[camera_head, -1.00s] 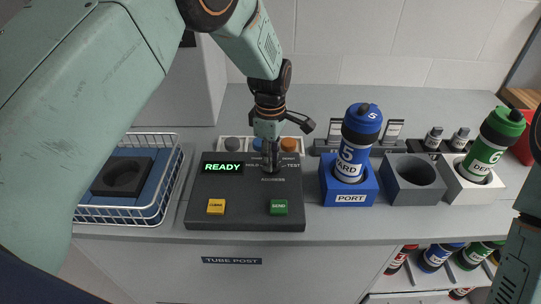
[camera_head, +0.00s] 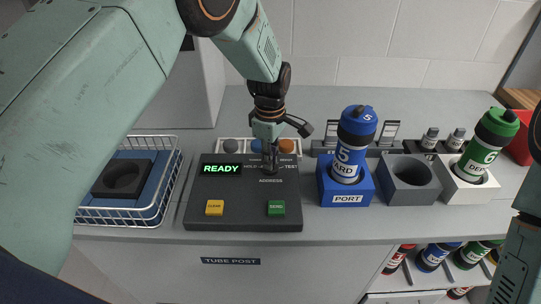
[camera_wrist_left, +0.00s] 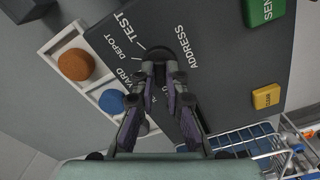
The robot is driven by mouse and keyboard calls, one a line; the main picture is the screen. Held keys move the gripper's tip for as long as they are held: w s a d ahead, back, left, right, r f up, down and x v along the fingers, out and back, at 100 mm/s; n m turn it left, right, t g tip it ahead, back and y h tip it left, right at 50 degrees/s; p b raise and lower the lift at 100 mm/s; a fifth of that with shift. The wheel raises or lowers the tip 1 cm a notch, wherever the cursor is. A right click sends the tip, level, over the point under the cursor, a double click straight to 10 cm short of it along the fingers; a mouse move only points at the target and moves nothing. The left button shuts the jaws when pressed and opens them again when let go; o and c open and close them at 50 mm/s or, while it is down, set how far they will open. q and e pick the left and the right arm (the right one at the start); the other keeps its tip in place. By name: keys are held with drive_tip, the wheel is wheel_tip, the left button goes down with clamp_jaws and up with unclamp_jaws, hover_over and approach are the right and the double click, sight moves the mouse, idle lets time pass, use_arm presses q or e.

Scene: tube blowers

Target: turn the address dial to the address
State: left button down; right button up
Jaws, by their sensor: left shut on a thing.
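The dark address dial (camera_wrist_left: 157,52) sits on the black control panel (camera_head: 230,221). In the left wrist view it is ringed by labels including TEST, DEPOT and a partly hidden one, with ADDRESS printed beside it. My left gripper (camera_wrist_left: 160,76) is shut on the dial; in the head view it reaches down onto the panel from above (camera_head: 270,166). The fingers cover part of the dial and some labels, so I cannot tell where its pointer stands. The panel's display (camera_head: 221,169) reads READY in green.
The panel has a yellow button (camera_head: 214,208) and a green SEND button (camera_head: 276,208). A white wire basket (camera_head: 128,216) stands left.

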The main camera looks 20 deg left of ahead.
use_arm(q)
drive_tip(key=m+p, duration=0.2)
drive_tip(key=m, duration=0.3)
drive_tip(key=shift+p, duration=0.3)
drive_tip(key=m+p, duration=0.1)
drive_tip(key=m, duration=0.2)
drive_tip(key=shift+m, duration=0.4)
drive_tip(key=m+p, duration=0.1)
drive_tip(key=m, duration=0.2)
drive_tip(key=shift+m, duration=0.3)
drive_tip(key=m+p, duration=0.1)
drive_tip(key=m, duration=0.2)
drive_tip(key=shift+d+m, duration=0.1)
drive_tip(key=shift+m, duration=0.3)
drive_tip(key=m, duration=0.3)
drive_tip(key=shift+w+m+p, duration=0.1)
drive_tip(key=shift+m+p, duration=0.2)
drive_tip(key=shift+p, duration=0.05)
drive_tip(key=m, duration=0.3)
drive_tip(key=shift+d+p, duration=0.1)
drive_tip(key=shift+p, duration=0.2)
drive_tip(key=shift+m, duration=1.8)
drive_tip(key=shift+f+m+p, duration=0.1)
drive_tip(key=shift+m+p, duration=0.2)
